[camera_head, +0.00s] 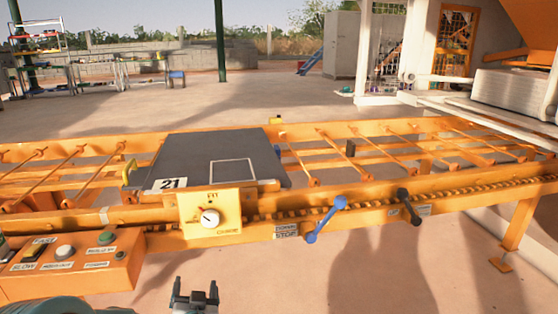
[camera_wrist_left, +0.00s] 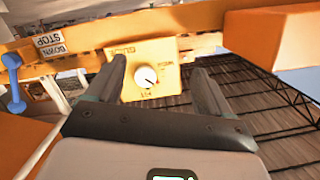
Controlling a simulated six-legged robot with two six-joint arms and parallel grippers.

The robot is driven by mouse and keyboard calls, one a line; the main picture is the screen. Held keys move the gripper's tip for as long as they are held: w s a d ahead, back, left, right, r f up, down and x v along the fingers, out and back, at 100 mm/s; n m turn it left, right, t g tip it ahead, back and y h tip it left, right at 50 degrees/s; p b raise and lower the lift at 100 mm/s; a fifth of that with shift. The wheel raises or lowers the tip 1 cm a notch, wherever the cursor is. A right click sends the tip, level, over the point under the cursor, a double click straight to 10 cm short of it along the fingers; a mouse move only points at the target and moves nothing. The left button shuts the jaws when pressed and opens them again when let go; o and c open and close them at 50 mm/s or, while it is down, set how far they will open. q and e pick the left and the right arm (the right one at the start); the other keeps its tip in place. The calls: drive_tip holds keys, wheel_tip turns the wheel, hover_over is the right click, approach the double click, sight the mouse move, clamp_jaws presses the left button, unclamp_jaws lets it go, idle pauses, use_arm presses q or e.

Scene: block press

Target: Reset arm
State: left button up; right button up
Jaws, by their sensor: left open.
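My left gripper (camera_head: 195,294) shows at the bottom of the head view, below the front rail of the orange conveyor and apart from it. In the left wrist view, the left gripper (camera_wrist_left: 160,90) has its two fingers spread with nothing between them. Beyond the fingers is the yellow dial box (camera_wrist_left: 150,76) with a white knob; this box also shows on the front rail in the head view (camera_head: 211,212). My right gripper is in neither view.
An orange button panel (camera_head: 70,262) stands at lower left. A dark plate (camera_head: 215,160) marked 21 lies on the conveyor rollers. A blue lever (camera_head: 326,220) and a black lever (camera_head: 409,206) stick out from the front rail. The floor before the conveyor is clear.

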use_arm(q)
drive_tip(key=s+f+g+h, duration=0.1)
drive_tip(key=s+f+g, duration=0.15)
drive_tip(key=f, duration=0.45)
drive_tip(key=s+f+g+h, duration=0.2)
drive_tip(key=s+f, duration=0.2)
drive_tip(key=f, duration=0.3)
drive_tip(key=s+d+f+n+g+h, duration=0.1)
drive_tip(key=s+d+f+g+h, duration=0.35)
drive_tip(key=s, duration=0.75)
drive_tip(key=s+d+f+n+g+h, duration=0.1)
drive_tip(key=s+d+f+g, duration=0.6)
drive_tip(key=s, duration=0.5)
wheel_tip(320, 180, up, 29)
drive_tip(key=p, duration=3)
drive_tip(key=shift+s+a+t+p, duration=0.2)
drive_tip(key=shift+s+t+p, duration=0.1)
drive_tip(key=shift+t, duration=0.1)
drive_tip(key=shift+h, duration=0.25)
